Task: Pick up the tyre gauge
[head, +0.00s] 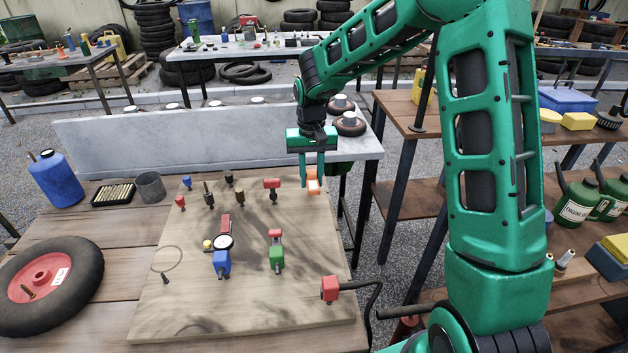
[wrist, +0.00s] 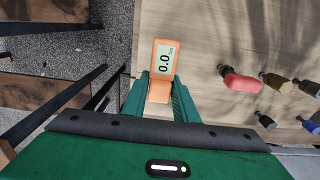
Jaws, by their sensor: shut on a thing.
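In the head view the gauge (head: 313,181) shows as a small orange piece at the fingertips of my gripper (head: 310,180), over the far right corner of the light wooden board (head: 180,300). I cannot tell whether the gauge touches the board. Part of its body is hidden by the fingers.
A red-handled fitting (head: 271,185) and several small fittings lie left of my gripper. A wheel (head: 45,285) lies at the left. A low white wall (head: 170,143) stands behind the board. A gap separates the right-hand shelf (head: 405,208).

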